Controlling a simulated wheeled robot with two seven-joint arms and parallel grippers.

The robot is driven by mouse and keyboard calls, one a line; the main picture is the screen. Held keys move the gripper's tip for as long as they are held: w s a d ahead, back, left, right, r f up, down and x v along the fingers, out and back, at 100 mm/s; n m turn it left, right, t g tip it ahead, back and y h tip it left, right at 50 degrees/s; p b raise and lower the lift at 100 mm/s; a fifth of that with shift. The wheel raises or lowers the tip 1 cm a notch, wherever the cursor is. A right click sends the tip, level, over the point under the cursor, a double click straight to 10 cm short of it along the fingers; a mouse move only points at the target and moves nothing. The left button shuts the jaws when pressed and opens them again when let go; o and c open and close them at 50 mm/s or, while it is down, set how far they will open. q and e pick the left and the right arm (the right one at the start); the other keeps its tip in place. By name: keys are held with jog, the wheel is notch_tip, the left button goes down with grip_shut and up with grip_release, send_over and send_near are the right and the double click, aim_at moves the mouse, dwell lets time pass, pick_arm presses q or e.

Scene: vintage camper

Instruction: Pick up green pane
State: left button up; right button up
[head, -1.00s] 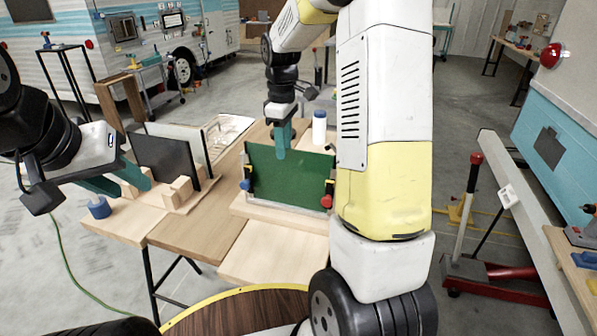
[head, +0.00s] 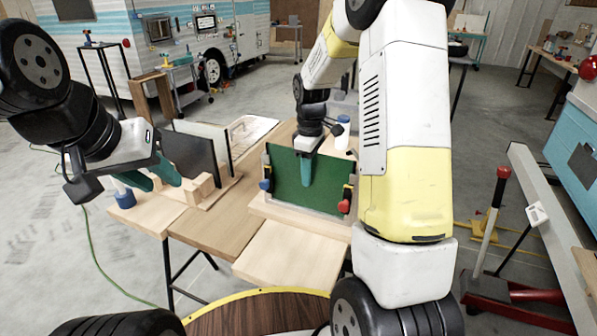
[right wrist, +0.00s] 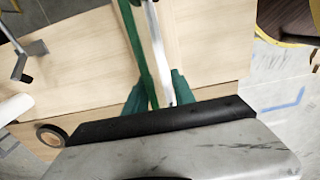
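The green pane (head: 287,180) stands upright in a low wooden stand (head: 300,214) on the workbench, with clamps at both sides. My right gripper (head: 306,172) comes down on it from above; one teal finger lies in front of the pane's face. In the right wrist view, the fingers (right wrist: 160,92) are apart, one on each side of the pane's edge (right wrist: 140,55). Whether they touch it is hard to see. My left gripper (head: 158,178) is open and empty, left of the pane, near a wooden rack (head: 205,188).
A dark panel (head: 188,157) and a pale panel (head: 212,137) stand in the rack. A white bottle (head: 342,130) is behind the pane, and blue tape (head: 124,199) is at the bench's left end. The bench front (head: 285,258) is clear.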

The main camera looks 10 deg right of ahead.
grip_shut()
dwell(1.4)
